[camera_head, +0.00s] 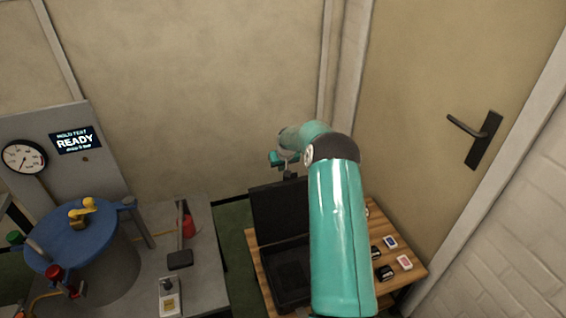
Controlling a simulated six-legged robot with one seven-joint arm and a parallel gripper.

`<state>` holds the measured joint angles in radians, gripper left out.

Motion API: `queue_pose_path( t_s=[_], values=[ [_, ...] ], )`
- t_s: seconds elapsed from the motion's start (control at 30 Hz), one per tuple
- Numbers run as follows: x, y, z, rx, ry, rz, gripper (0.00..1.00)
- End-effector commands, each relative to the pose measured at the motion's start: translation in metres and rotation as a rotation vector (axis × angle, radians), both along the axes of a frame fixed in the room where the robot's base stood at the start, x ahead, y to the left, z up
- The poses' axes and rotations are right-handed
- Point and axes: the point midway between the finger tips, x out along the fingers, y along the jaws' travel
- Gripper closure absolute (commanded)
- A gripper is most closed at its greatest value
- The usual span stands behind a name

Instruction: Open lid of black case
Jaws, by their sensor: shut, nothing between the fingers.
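The black case (268,287) sits on a wooden table, with its dark interior showing. Its lid (272,214) stands raised, roughly upright, at the back of the case. My gripper (289,176) is small in view at the end of my teal arm, by the top edge of the lid. It looks shut and I see nothing held in it. I cannot tell whether it touches the lid. My arm hides the right part of the case and part of the lid.
Several small cards or boxes (404,262) lie on the wooden table (414,275) right of my arm. At left, a grey bench (205,275) holds a blue-lidded cylinder (75,240), a black-headed tool (180,259) and a small device (169,298). A door (450,80) is at right.

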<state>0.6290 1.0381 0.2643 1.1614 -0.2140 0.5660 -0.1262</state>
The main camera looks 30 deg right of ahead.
Motion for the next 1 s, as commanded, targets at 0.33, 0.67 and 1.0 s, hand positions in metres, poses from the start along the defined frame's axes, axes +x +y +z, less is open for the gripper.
queue_pose_path(
  t_s=[0.33, 0.67, 1.0],
  values=[
    [-0.031, 0.006, 0.012, 0.000, -0.001, 0.000, 1.00],
    [-0.037, 0.008, 0.014, -0.001, -0.002, 0.001, 1.00],
    [-0.047, 0.010, 0.017, -0.008, -0.036, 0.000, 1.00]
  ],
)
